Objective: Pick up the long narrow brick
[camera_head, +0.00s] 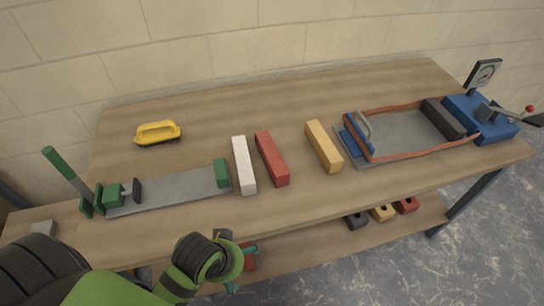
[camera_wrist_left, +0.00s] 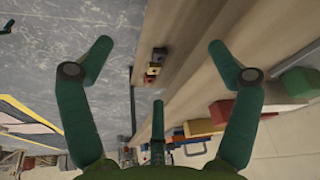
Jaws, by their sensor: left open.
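Three long narrow bricks lie apart on the wooden table: a white one (camera_head: 243,165), a red one (camera_head: 271,158) and a yellow one (camera_head: 322,146). They look alike in length, and I cannot tell which is the narrowest. A dark brick (camera_head: 444,118) sits at the right device. My left gripper (camera_head: 243,268) is in front of the table's near edge, below the white and red bricks in the head view. It is open and empty. Its spread fingers (camera_wrist_left: 160,65) also show in the left wrist view. My right gripper is not in view.
A green clamp with a grey plate (camera_head: 175,190) stands left of the white brick, its green block close to it. A yellow-handled tool (camera_head: 157,132) lies behind. A blue press with an orange-rimmed tray (camera_head: 400,155) is at right. Small blocks (camera_head: 382,212) lie on the lower shelf.

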